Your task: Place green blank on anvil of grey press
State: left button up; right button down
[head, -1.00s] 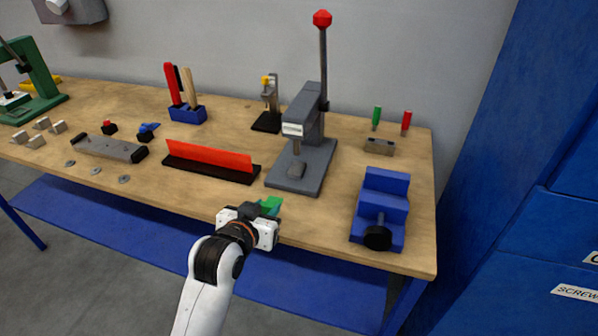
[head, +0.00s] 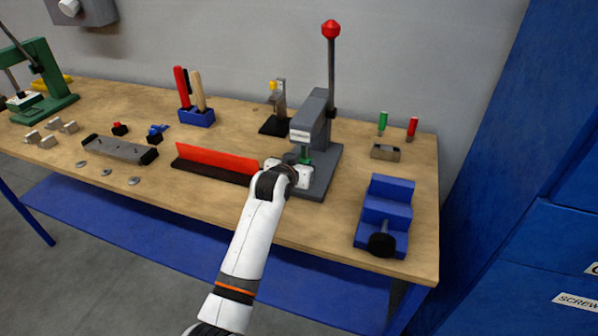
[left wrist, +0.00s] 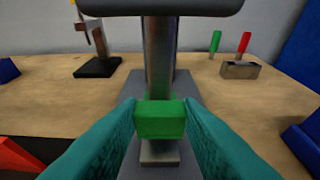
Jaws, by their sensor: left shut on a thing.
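The grey press (head: 312,118) stands on the bench with its red-knobbed lever upright. My left gripper (head: 303,160) is at the front of the press, under its head. In the left wrist view the two teal fingers (left wrist: 160,128) are shut on the green blank (left wrist: 160,118). The blank is in front of the press ram (left wrist: 160,60) and appears above the anvil (left wrist: 160,152), of which a small grey part shows below it. I cannot tell whether the blank touches the anvil. In the head view my gripper hides the anvil and most of the blank. My right gripper is not in view.
A blue vise (head: 384,215) stands to the right of the press. A red strip on a black base (head: 215,163) lies close to the left of my gripper. A small holder (head: 385,152) and green and red handled tools are at the back right.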

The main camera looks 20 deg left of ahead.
pick_arm(q)
jog(key=shift+s+f, duration=0.1)
jog(key=shift+f, duration=1.45)
jog(key=shift+f, duration=0.15)
jog(key=o, duration=1)
jog(key=shift+o, duration=0.2)
jog(key=shift+r, duration=0.25)
jog(key=shift+s, duration=0.3)
jog(key=v, duration=1.1)
jog(key=shift+s, duration=0.2)
jog(key=shift+r, duration=0.15)
